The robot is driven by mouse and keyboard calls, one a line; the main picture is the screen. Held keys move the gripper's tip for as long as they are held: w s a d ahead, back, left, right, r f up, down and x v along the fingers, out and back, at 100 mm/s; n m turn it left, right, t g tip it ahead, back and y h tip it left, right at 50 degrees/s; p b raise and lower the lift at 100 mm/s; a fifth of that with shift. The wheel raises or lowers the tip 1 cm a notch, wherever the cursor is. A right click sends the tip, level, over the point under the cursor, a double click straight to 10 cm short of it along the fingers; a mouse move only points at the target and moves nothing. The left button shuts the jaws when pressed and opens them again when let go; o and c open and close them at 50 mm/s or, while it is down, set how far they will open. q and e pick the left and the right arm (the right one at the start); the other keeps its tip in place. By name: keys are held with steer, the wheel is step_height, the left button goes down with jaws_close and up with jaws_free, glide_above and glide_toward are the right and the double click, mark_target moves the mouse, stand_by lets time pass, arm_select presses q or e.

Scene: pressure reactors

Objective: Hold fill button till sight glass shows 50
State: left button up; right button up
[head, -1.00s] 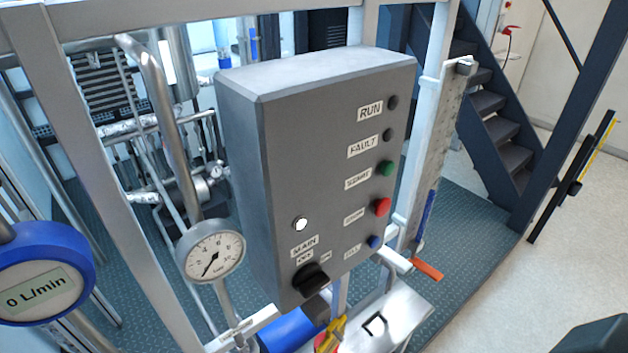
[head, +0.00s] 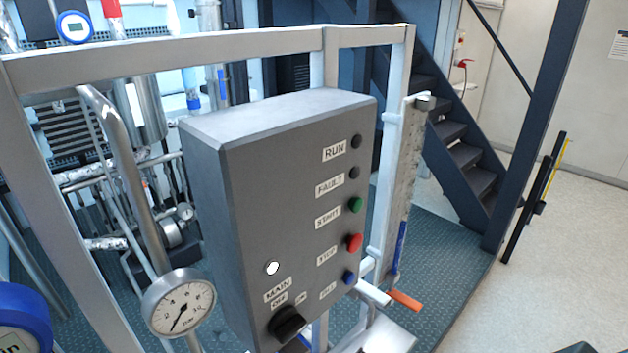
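The blue fill button (head: 349,277) is the lowest button on the front of the grey control box (head: 285,200), beside a small label too blurred to read fully. The sight glass (head: 411,160) is a tall, narrow strip with a scale, mounted upright just right of the box. A blue column (head: 400,245) shows in its lower part, and the scale numbers are too small to read. Neither of my grippers can be made out in the head view, and nothing touches the fill button.
Above the fill button are a red stop button (head: 354,242) and green start button (head: 356,205). A black main switch (head: 286,324) is below left. A pressure gauge (head: 179,303) stands left, and an orange valve handle (head: 405,300) juts out right. Floor is open farther right.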

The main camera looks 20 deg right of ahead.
jaws_close()
stand_by(0.7)
stand_by(0.5)
steer(key=w+a+f+m+t+y+b, duration=0.3)
steer(key=w+f+t+b, duration=0.5)
steer(key=b, duration=0.6)
steer(key=w+a+f+m+t+y+b, duration=0.25)
steer(key=w+f+m+b, duration=0.2)
steer(key=w+b, duration=0.75)
steer(key=w+d+f+m+t+h+b, duration=0.1)
steer(key=d+f+m+t+h+b, duration=0.2)
steer(key=d+m+b, duration=0.6)
steer(key=d+f+m+t+h+b, duration=0.4)
steer(key=d+f+m+h+b, duration=0.3)
steer(key=b, duration=0.8)
steer(key=d+m+h, duration=0.2)
steer(key=m+h, duration=0.1)
steer(key=m, duration=0.1)
steer(key=shift+w+d, duration=0.25)
steer(key=shift+w, duration=0.15)
steer(key=shift+w+t+h, duration=0.1)
steer(key=shift+t+h, duration=0.15)
